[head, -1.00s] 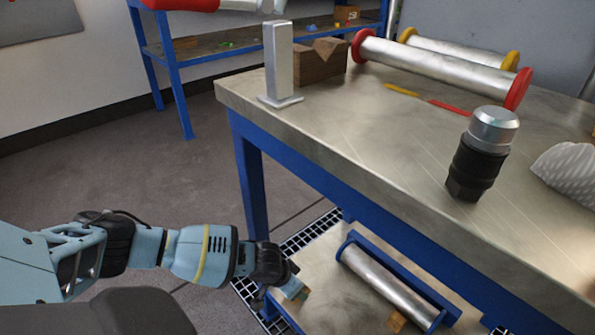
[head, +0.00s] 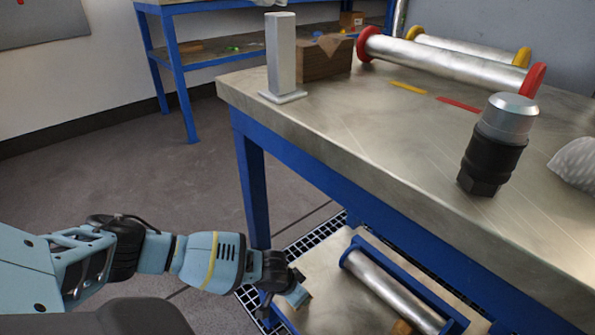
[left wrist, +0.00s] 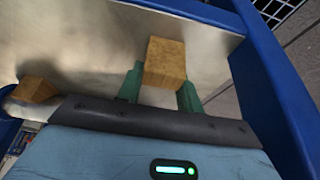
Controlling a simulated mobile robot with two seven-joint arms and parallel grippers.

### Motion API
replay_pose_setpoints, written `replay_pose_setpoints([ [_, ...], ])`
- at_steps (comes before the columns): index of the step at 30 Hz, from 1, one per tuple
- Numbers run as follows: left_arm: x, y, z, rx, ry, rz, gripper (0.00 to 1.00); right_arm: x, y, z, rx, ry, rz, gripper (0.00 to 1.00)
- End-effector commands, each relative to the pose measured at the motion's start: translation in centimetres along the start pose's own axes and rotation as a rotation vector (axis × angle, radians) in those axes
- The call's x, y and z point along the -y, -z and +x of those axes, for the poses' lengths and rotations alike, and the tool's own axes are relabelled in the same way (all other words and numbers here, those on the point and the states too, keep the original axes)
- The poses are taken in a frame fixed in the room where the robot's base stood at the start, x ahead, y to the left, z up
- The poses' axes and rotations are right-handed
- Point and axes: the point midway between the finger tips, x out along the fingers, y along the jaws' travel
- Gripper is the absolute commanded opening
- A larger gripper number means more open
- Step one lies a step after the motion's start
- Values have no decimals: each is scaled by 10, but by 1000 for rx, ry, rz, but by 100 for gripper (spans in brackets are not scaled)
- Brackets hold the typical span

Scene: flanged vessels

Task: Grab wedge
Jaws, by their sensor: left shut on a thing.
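My left gripper (head: 303,298) is low at the lower shelf, beside the blue table leg. In the left wrist view its two green fingers (left wrist: 160,92) are shut on a wooden wedge (left wrist: 166,62), one on each side. The wedge is a small light-brown block over the metal shelf surface; I cannot tell whether it still touches the shelf. In the head view the gripper mostly hides it. A second wooden wedge (left wrist: 36,90) lies near the shelf's blue frame, and a wooden piece also shows at the bottom of the head view (head: 401,327). My right gripper is not in view.
The lower shelf (head: 335,312) has a blue-framed metal roller (head: 385,285) right of the gripper. The tabletop (head: 370,130) above carries a metal post (head: 281,55), a notched wooden block (head: 325,60), red-flanged vessel (head: 450,62) and a black-and-silver cylinder (head: 497,145). The blue leg (head: 253,185) stands close.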

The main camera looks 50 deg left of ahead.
Motion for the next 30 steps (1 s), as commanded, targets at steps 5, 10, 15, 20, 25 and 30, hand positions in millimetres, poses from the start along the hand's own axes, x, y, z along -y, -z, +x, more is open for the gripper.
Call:
replay_pose_setpoints([
  [5, 0, 0, 0, 0, 0, 0, 13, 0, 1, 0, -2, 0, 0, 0],
  [10, 0, 2, -6, -1, 0, 0, 13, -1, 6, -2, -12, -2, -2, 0],
  [15, 0, 8, -20, -2, -1, -1, 13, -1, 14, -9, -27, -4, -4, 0],
  [20, 1, 8, -40, 2, 1, 0, 13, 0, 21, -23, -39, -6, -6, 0],
  [25, 8, -24, -56, 2, 1, 0, 13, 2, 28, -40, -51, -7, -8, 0],
  [30, 14, -54, -72, 2, 0, 0, 13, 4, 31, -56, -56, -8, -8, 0],
])
